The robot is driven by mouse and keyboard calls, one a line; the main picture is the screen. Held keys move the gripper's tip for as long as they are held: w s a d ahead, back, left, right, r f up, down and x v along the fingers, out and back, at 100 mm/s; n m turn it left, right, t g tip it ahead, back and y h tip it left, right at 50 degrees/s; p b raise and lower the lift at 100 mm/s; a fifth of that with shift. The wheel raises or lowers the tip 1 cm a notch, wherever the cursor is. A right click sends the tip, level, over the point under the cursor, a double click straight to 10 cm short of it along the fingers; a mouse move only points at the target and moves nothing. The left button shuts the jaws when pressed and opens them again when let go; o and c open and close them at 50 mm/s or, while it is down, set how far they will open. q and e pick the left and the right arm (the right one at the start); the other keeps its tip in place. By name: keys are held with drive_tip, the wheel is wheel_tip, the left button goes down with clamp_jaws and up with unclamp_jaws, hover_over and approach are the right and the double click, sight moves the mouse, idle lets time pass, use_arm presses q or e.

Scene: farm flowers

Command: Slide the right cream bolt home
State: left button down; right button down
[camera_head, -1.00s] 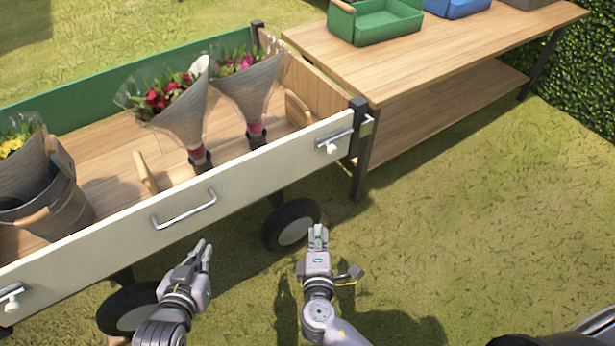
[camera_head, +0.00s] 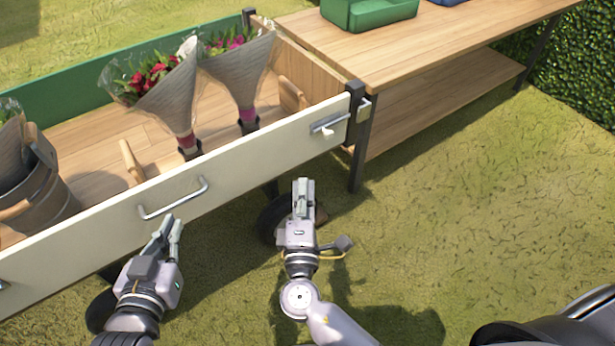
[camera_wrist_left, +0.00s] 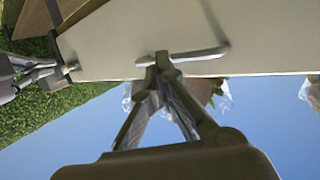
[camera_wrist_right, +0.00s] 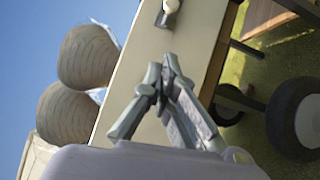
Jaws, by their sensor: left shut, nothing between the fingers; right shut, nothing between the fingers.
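The right cream bolt (camera_head: 327,132) is a small cream knob on a metal bar, at the right end of the cart's white side panel (camera_head: 235,170). A dark corner post (camera_head: 354,112) with a small catch stands just right of it. The bolt also shows at the top of the right wrist view (camera_wrist_right: 171,6). My right gripper (camera_head: 303,184) is shut and empty, below the bolt and in front of the panel, apart from both. My left gripper (camera_head: 170,222) is shut and empty, just below the panel's metal handle (camera_head: 174,198); contact cannot be told.
A cart wheel (camera_head: 272,218) is behind my right gripper. Grass at the right is clear.

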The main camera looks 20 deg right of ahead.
sight(330, 138)
drive_tip(key=x, duration=0.3)
drive_tip(key=d+x, duration=0.1)
drive_tip(key=x, duration=0.3)
drive_tip(key=d+x, duration=0.1)
drive_tip(key=x, duration=0.2)
drive_tip(key=shift+s+r, duration=0.15)
drive_tip(key=shift+r, duration=0.05)
drive_tip(key=shift+w+d, duration=0.25)
drive_tip(key=shift+d, duration=0.25)
